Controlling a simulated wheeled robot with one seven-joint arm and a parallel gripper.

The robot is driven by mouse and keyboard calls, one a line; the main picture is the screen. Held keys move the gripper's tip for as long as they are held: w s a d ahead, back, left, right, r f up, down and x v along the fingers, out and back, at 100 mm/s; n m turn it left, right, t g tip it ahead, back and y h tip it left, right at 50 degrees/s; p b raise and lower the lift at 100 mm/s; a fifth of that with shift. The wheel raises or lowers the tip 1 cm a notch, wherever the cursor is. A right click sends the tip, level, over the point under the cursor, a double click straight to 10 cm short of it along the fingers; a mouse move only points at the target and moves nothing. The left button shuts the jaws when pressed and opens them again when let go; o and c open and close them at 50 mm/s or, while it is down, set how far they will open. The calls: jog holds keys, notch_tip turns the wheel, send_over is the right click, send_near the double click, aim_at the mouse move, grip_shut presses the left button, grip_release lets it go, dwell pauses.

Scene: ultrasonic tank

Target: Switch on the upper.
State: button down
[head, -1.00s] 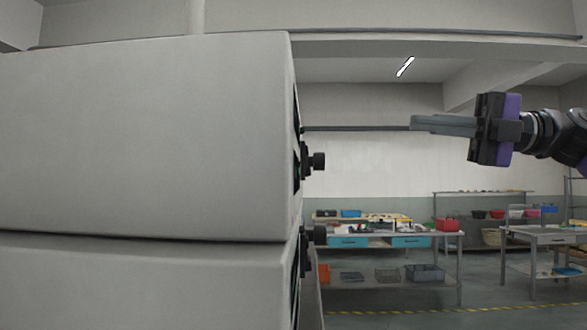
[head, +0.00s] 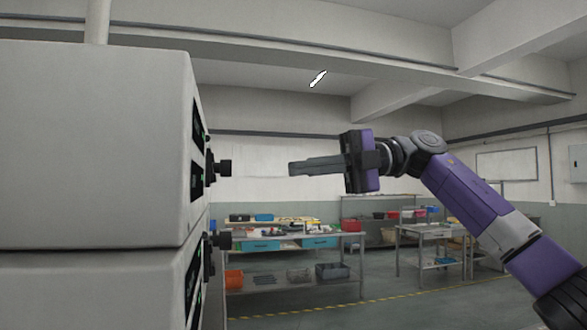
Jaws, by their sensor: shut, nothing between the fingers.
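Two pale grey box units are stacked at the left of the head view. The upper unit (head: 90,145) has a dark front panel (head: 197,150), seen almost edge-on, with a black knob (head: 222,167) sticking out to the right. The lower unit (head: 95,290) has a similar black knob (head: 223,240). My gripper (head: 292,168) is shut and empty. Its grey fingers point left, level with the upper knob and apart from it, with a clear gap in the picture. The panel's switches and markings are too oblique to read.
Behind stand a workbench (head: 345,241) with blue drawers and several bins, and another table (head: 432,229) to its right. They are well back. The space between my fingertips and the upper knob looks free.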

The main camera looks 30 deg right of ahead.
aim_at(213, 168)
jog(key=p+x, duration=0.2)
jog(key=x, duration=0.9)
jog(key=shift+a, duration=0.2)
jog(key=shift+w+f, duration=0.1)
jog(key=shift+a+f+y+b, duration=0.1)
jog(key=shift+a+y+b, duration=0.2)
jog(key=shift+y, duration=0.1)
